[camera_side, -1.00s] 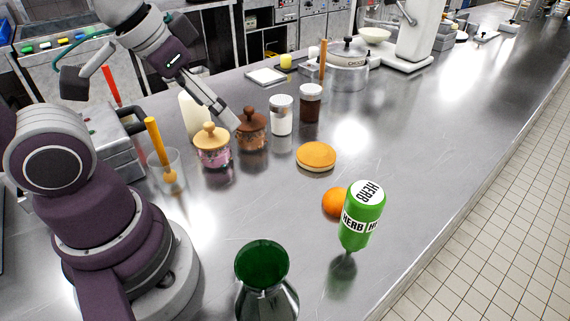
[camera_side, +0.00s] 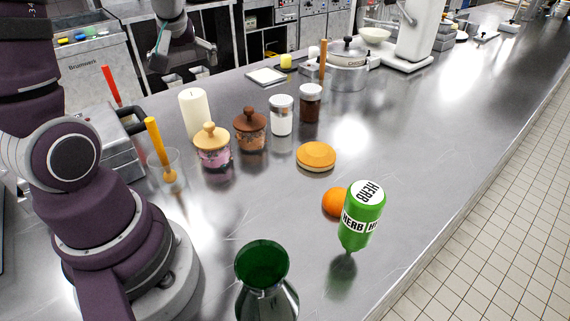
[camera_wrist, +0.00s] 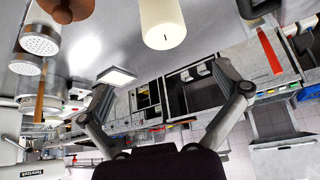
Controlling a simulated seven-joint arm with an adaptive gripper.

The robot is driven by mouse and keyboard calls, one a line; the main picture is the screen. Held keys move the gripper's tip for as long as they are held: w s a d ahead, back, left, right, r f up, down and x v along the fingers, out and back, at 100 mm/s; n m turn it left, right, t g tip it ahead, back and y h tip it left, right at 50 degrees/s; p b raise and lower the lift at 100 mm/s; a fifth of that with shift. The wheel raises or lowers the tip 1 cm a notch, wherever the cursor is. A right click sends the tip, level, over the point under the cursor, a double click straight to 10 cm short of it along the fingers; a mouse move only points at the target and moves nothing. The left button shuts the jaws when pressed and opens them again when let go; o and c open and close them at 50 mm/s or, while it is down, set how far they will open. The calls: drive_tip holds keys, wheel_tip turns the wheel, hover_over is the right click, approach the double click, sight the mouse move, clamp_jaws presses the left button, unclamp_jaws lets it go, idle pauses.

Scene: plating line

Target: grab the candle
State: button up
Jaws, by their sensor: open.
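The candle (camera_side: 194,115) is a tall cream-white cylinder standing upright on the steel counter, at the left of the row of jars in the side view. In the wrist view, the candle (camera_wrist: 162,22) shows at the top centre, cut off by the frame's top edge. My gripper (camera_side: 183,58) is open and empty, raised above and beyond the candle in the side view. In the wrist view, the spread fingers of my gripper (camera_wrist: 168,88) have nothing between them, and the candle is apart from them.
A pink jar with a wooden lid (camera_side: 212,148) and a brown jar (camera_side: 250,130) stand close right of the candle. A glass with an orange-handled tool (camera_side: 168,172) is nearer the camera. A white-filled jar (camera_side: 281,116) is farther right. A flat pale tray (camera_side: 267,76) lies behind.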

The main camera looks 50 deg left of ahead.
sight(192, 94)
drive_tip(key=x, duration=1)
drive_tip(key=shift+s+a+f, duration=0.2)
drive_tip(key=shift+s+f, duration=0.05)
drive_tip(key=shift+f, duration=0.2)
drive_tip(key=shift+c, duration=0.3)
drive_tip(key=c, duration=1.2)
